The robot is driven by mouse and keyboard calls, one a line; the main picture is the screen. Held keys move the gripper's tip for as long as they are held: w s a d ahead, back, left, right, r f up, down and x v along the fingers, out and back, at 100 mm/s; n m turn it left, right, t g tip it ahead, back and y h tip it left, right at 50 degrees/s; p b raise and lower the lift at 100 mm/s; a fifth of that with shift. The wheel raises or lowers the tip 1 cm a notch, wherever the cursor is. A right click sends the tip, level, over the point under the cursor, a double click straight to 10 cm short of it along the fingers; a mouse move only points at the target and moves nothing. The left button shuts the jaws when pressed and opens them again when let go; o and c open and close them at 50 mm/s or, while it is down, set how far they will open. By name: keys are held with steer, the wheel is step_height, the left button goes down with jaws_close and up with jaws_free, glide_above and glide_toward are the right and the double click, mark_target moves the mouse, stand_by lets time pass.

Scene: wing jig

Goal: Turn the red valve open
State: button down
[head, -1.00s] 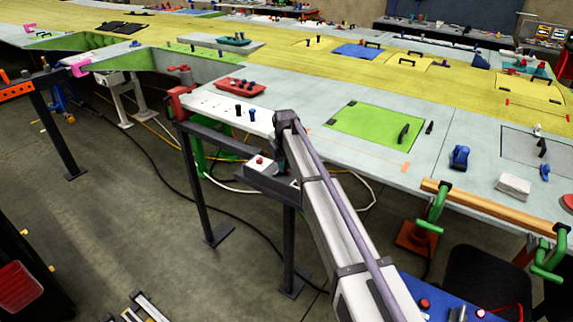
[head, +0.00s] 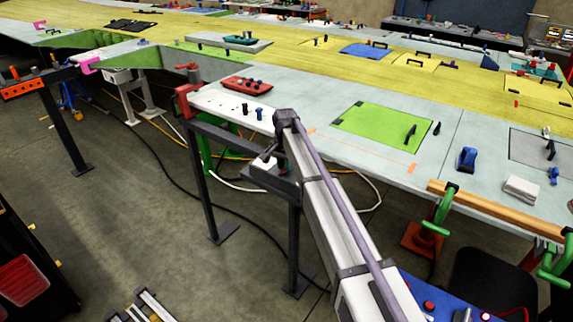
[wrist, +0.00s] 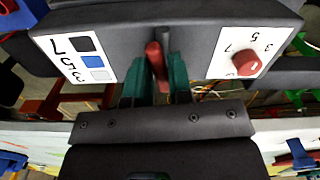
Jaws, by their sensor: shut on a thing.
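In the wrist view, a red valve handle (wrist: 154,58) stands up from a dark grey beam. My gripper (wrist: 158,78) has its two teal fingers on either side of the handle and is shut on it. In the head view my arm reaches down to the dark bench stand beside the wing, and the handle and fingertips cannot be made out there.
A white panel with a red round knob (wrist: 246,63) and numbers sits right of the handle. A white card (wrist: 80,58) with coloured squares lies left. The wing edge with a red tray (head: 246,85) runs close behind my arm.

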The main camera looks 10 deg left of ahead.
steer(key=shift+w+a+m, duration=0.15)
steer(key=shift+w+m, duration=0.05)
steer(key=shift+m, duration=0.5)
steer(key=c, duration=1.1)
jaws_free()
steer(key=shift+r, duration=0.1)
step_height(320, 180, up, 11)
steer(key=p, duration=1)
steer(key=shift+p, duration=0.4)
steer(key=shift+f, duration=0.2)
